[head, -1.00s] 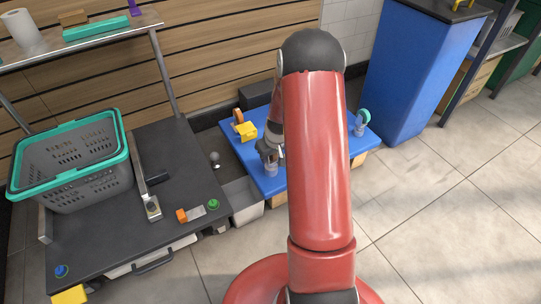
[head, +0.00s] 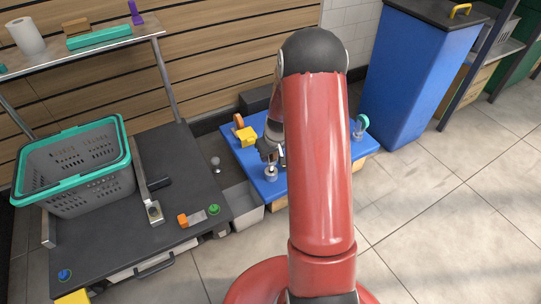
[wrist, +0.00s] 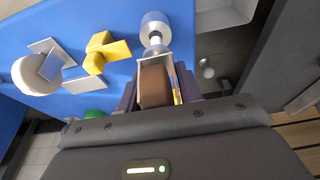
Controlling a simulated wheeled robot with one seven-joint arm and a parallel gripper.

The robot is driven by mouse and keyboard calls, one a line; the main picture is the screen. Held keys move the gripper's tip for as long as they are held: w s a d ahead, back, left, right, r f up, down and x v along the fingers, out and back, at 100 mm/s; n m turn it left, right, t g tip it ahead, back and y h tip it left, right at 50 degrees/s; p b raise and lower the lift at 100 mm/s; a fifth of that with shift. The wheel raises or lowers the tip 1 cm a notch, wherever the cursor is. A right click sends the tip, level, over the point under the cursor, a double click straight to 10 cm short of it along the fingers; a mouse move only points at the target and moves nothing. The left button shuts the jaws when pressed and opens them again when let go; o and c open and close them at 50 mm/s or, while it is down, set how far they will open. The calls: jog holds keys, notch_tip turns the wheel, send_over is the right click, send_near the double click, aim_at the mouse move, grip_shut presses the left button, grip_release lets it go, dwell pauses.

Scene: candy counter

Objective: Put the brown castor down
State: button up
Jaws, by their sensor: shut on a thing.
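The brown castor (wrist: 154,86) shows in the wrist view between the two fingers of my gripper (wrist: 157,92), which is shut on it. A pale metal bracket surrounds its brown part. Just beyond it, a round grey piece with a short stem (wrist: 155,28) stands over the blue surface. I cannot tell whether this piece belongs to the castor or is separate. In the head view my gripper (head: 270,152) is low over the blue tabletop (head: 262,189), right above the grey piece (head: 271,173). The brown castor cannot be made out there.
On the blue top are a yellow block (head: 246,137), an orange wheel (head: 239,121) and a teal wheel on a grey base (head: 361,124). A grey bin (head: 243,207) adjoins the left edge. A dark counter (head: 115,240) holds a basket (head: 85,184).

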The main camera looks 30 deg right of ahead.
jog(key=shift+r, duration=0.35)
